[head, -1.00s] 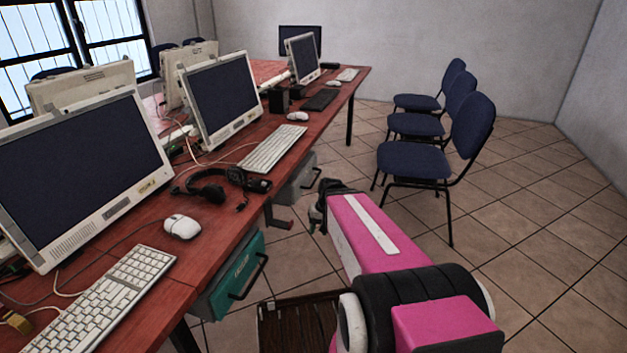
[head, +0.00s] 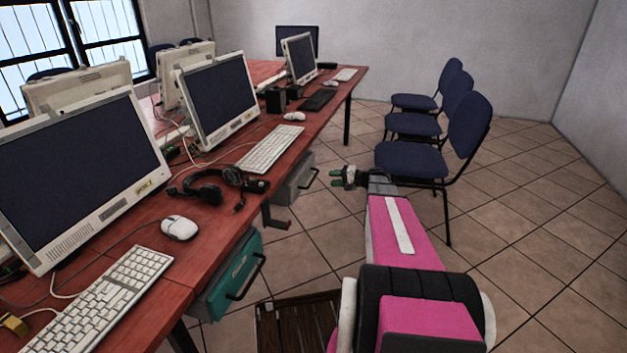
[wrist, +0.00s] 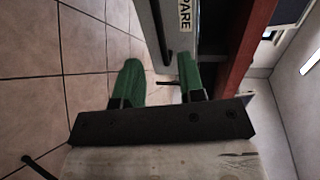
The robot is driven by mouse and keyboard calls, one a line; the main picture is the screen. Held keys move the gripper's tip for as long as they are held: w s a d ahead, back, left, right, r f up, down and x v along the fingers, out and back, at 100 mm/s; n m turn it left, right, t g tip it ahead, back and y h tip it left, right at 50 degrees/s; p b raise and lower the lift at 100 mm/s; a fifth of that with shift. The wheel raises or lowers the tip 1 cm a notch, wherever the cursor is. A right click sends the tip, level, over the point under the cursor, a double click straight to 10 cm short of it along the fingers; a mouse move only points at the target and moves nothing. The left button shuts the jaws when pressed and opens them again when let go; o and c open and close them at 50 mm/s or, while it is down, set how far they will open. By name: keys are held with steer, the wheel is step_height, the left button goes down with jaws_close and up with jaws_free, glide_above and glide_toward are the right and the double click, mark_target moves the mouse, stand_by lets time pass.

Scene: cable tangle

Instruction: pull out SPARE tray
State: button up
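The grey SPARE tray (head: 292,186) hangs under the desk edge, with a dark bar handle (head: 309,180) on its front. In the wrist view the grey tray (wrist: 182,52) fills the top middle, with part of its label reading "PARE" and its dark handle (wrist: 158,22) beside it. My gripper (head: 337,179) is to the right of the tray, its green fingers pointing left towards the handle. In the wrist view my gripper (wrist: 161,68) is open, the fingers apart with nothing held between them. The handle lies beyond the fingertips, apart from them.
A teal tray (head: 222,290) with a dark handle hangs nearer under the same red desk (head: 205,232). A dark bracket (head: 272,219) hangs between the trays. Blue chairs (head: 412,160) stand to the right.

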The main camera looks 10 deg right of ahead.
mark_target(314, 177)
steer(key=x, duration=0.9)
steer(key=shift+w+a+f, duration=0.1)
steer(key=shift+a+f, duration=0.05)
steer(key=shift+a, duration=0.2)
jaws_close()
